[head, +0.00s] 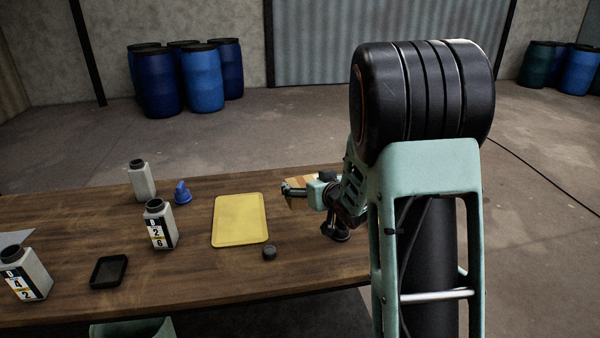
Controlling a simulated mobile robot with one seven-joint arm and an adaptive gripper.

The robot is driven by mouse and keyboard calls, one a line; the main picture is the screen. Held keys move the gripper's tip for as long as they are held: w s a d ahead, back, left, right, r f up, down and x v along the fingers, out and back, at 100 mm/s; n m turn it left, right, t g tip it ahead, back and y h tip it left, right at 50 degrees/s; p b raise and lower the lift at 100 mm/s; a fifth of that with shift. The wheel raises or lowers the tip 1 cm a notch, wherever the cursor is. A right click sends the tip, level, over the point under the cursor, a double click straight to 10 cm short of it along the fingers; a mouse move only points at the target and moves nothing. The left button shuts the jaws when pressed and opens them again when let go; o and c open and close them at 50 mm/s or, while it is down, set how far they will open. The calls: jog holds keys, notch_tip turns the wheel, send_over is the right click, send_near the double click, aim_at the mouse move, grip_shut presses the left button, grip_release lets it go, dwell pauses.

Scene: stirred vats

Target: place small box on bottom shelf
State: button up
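A small tan box (298,204) with a lighter stripe shows at the right part of the wooden table, largely hidden behind my gripper. My gripper (292,190) reaches in from the right, with a dark finger across the near side of the box. The far finger is hidden, so I cannot tell whether the gripper is closed on the box or only beside it. I also cannot tell whether the box rests on the table or is held above it. No shelf is clearly in view.
The wooden table (190,268) holds a yellow tray (240,220), a black dish (108,271), a dark round cap (269,253), a blue object (182,193) and labelled bottles (159,224). A greenish bin (133,328) stands below its front edge. Blue barrels (202,80) stand far back; the floor between is clear.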

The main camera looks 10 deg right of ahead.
jog(key=shift+s+a+r, duration=0.2)
jog(key=shift+a+r, duration=0.15)
jog(key=s+a+r+m+h, duration=0.1)
jog(key=s+a+r+h, duration=0.1)
jog(key=s+a+r, duration=0.3)
notch_tip(320, 180, up, 16)
jog(key=d+p, duration=0.1)
jog(key=p, duration=1.7)
jog(key=shift+s, duration=0.45)
jog(key=shift+a, duration=0.1)
